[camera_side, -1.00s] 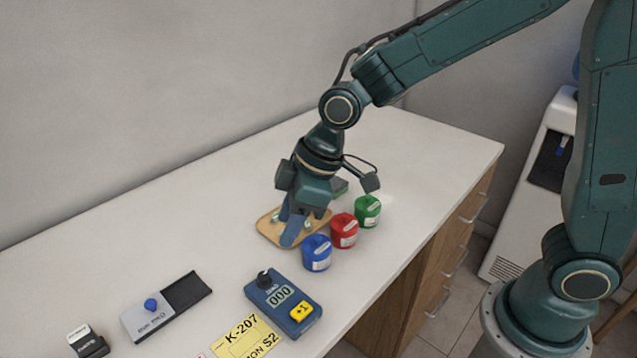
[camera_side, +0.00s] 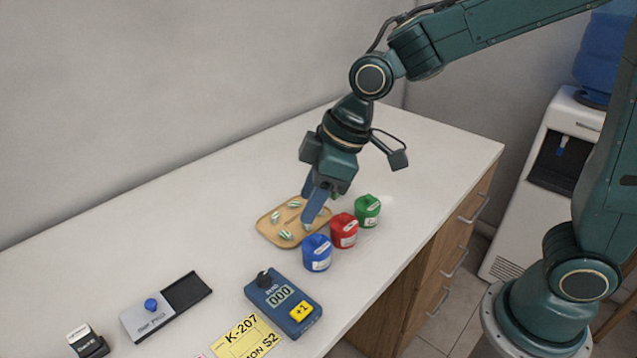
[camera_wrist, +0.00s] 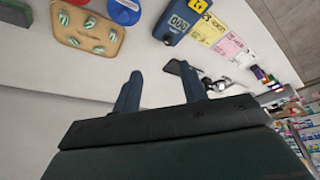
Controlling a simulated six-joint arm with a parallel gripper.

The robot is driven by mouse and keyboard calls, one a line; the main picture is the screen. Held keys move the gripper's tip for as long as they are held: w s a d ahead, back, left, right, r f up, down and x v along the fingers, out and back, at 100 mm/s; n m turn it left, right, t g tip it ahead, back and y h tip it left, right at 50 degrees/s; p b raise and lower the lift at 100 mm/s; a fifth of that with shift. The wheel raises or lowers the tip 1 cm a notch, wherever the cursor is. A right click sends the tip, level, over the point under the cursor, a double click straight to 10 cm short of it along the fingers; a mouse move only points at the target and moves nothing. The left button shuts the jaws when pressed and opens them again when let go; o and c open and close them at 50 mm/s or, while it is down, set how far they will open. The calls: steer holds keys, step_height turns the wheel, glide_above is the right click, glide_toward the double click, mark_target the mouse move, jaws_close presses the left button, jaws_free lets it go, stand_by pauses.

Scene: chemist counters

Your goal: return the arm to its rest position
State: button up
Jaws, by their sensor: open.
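My gripper (camera_side: 313,203) is above the counter at the right edge of the wooden tray (camera_side: 268,238), fingers pointing down. In the wrist view its two blue fingers stand apart with nothing between them, so my gripper (camera_wrist: 160,88) is open and empty. The tray holds several green-and-white striped capsules (camera_side: 286,235). The tray also shows at the upper left of the wrist view (camera_wrist: 88,50). Part of the tray is hidden behind the fingers in the side view.
Blue (camera_side: 317,253), red (camera_side: 344,230) and green (camera_side: 367,210) lidded jars stand in a row right of the tray. A blue counter device (camera_side: 283,300) reads 000. A slider plate (camera_side: 165,305) and a yellow K-207 card (camera_side: 245,338) lie nearer. The counter's back left is clear.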

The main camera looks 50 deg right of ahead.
steer(key=s+d+r+m+t+h, duration=0.1)
steer(key=s+d+r+m, duration=0.2)
steer(key=s+d, duration=0.4)
steer(key=s+d+r+m+t+h, duration=0.1)
steer(key=s+d+r+m+h, duration=0.1)
steer(key=s+d+m, duration=0.4)
steer(key=s+d+r, duration=0.1)
steer(key=s+d, duration=0.1)
steer(key=s, duration=0.2)
steer(key=shift+s+d+r, duration=0.15)
steer(key=shift+s+r, duration=0.15)
steer(key=shift+r, duration=0.1)
